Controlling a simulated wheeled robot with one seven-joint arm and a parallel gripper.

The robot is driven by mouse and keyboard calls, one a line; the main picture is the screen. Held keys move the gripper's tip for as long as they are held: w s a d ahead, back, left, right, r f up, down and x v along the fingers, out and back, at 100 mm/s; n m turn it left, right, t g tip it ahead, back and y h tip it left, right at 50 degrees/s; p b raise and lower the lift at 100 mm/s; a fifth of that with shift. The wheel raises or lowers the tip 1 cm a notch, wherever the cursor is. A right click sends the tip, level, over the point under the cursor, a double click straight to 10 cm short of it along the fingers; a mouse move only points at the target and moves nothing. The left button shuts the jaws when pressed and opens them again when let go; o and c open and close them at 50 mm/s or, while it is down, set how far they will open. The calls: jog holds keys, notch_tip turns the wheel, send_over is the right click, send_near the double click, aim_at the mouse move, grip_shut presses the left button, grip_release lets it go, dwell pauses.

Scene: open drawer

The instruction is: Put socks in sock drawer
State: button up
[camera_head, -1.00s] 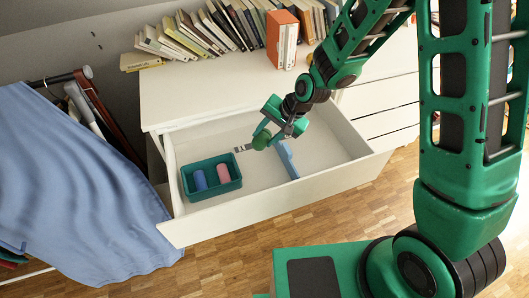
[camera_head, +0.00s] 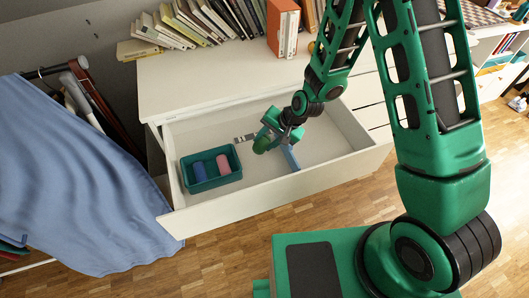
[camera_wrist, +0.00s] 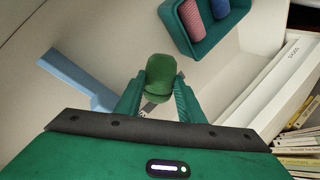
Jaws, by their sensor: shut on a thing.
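The drawer (camera_head: 330,140) of the white dresser is pulled open. A teal box (camera_head: 189,184) sits at its left end, with a blue rolled sock (camera_head: 200,171) and a pink rolled sock (camera_head: 223,165) lying in it. My gripper (camera_head: 266,140) is over the drawer, right of the box. It is shut on a green rolled sock (camera_head: 261,146). In the wrist view the green sock (camera_wrist: 160,75) is held between the two fingertips (camera_wrist: 157,92). There the box (camera_wrist: 215,40) is at the upper right with the pink sock (camera_wrist: 192,18) and the blue sock (camera_wrist: 219,8).
A light blue divider (camera_head: 291,158) stands in the drawer, close to my gripper; it also shows in the wrist view (camera_wrist: 75,80). A small label strip (camera_head: 244,138) is near the gripper. Books (camera_head: 190,25) line the dresser top. A blue cloth (camera_head: 75,180) hangs at left.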

jog(key=shift+f, duration=3.75)
jog(key=shift+f, duration=0.1)
jog(key=o, duration=0.9)
jog(key=shift+c, duration=0.2)
jog(key=v, duration=1.2)
jog(key=shift+d, duration=0.1)
